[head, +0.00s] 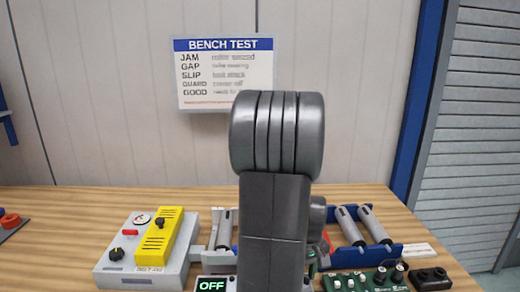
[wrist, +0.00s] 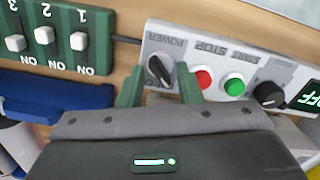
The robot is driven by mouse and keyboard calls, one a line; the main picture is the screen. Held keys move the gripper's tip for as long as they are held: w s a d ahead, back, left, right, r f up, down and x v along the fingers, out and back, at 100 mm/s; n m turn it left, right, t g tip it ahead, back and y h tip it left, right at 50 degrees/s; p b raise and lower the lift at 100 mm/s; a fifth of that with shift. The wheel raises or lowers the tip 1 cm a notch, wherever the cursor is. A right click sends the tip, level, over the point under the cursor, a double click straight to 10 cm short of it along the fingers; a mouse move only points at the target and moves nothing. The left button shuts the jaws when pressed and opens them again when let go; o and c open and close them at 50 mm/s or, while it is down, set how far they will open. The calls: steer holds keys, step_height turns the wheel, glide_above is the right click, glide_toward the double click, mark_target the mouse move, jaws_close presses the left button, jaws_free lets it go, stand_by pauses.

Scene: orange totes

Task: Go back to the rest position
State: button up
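My gripper (wrist: 160,80) shows in the wrist view as a dark body with two green fingers. The fingers stand apart, one on each side of the black POWER knob (wrist: 160,70) on a grey control panel (wrist: 215,55). I see no clear contact between the fingers and the knob. In the head view, my upright dark arm fills the middle and hides part of the bench. My gripper cannot be made out there.
The panel has a red button (wrist: 202,80), a green button (wrist: 235,87) and a lit OFF display (head: 212,286). A green switch block (wrist: 60,38), a blue rack (head: 385,252) and a yellow-covered box (head: 160,240) are near. Wooden bench (head: 60,220) is bare behind the box.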

steer(key=m, duration=0.6)
steer(key=shift+p, duration=0.35)
steer(key=m+p, duration=0.1)
steer(key=m, duration=0.5)
steer(key=shift+m, duration=0.3)
steer(key=shift+a, duration=0.1)
